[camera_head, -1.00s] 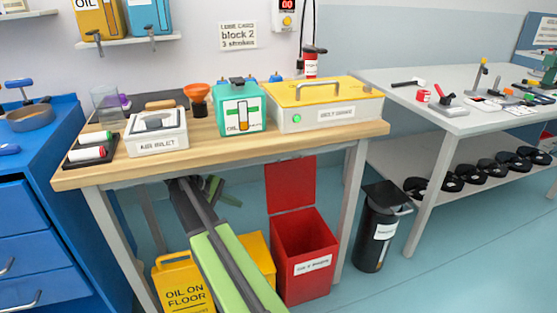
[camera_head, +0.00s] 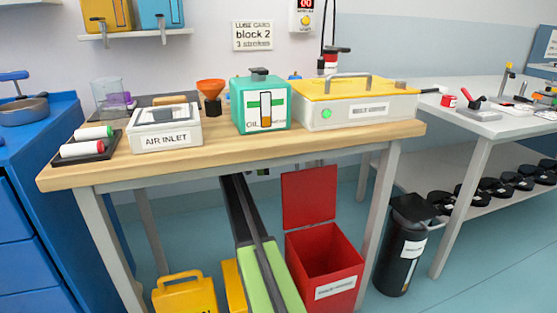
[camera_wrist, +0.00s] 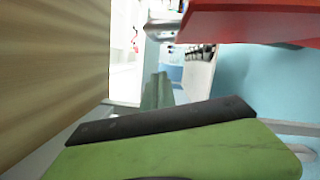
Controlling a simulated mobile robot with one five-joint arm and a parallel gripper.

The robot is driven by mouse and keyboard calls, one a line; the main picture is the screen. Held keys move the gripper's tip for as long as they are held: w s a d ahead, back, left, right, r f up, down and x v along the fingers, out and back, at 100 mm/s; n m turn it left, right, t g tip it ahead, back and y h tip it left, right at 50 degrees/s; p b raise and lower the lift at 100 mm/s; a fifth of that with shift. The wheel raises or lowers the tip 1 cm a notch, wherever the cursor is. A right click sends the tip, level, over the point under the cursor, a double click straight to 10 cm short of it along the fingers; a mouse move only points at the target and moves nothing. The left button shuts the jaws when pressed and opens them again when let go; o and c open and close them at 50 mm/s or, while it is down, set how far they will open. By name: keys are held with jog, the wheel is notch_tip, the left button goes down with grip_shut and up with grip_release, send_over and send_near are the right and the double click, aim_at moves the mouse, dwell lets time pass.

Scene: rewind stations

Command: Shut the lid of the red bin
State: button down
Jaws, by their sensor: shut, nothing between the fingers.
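The red bin (camera_head: 348,292) stands on the floor under the right part of the workbench, its mouth open. Its red lid (camera_head: 309,198) stands upright at the back edge, so the bin is open. The lid likely shows as the large red panel (camera_wrist: 250,22) at the upper right of the wrist view. My arm reaches under the bench, left of the bin. My gripper (camera_wrist: 158,90) is shut and empty in the wrist view, apart from the red panel. In the head view the bench mostly hides it.
The wooden workbench (camera_head: 230,158) is close above my arm; its underside (camera_wrist: 50,75) fills the left of the wrist view. A yellow sign (camera_head: 185,296) stands left of my arm. A black canister (camera_head: 402,250) stands right of the bin, beyond a bench leg.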

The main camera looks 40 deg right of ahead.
jog(key=s+d+r+p, duration=0.1)
jog(key=s, duration=0.4)
jog(key=shift+s+d+r, duration=0.3)
jog(key=shift+d, duration=0.05)
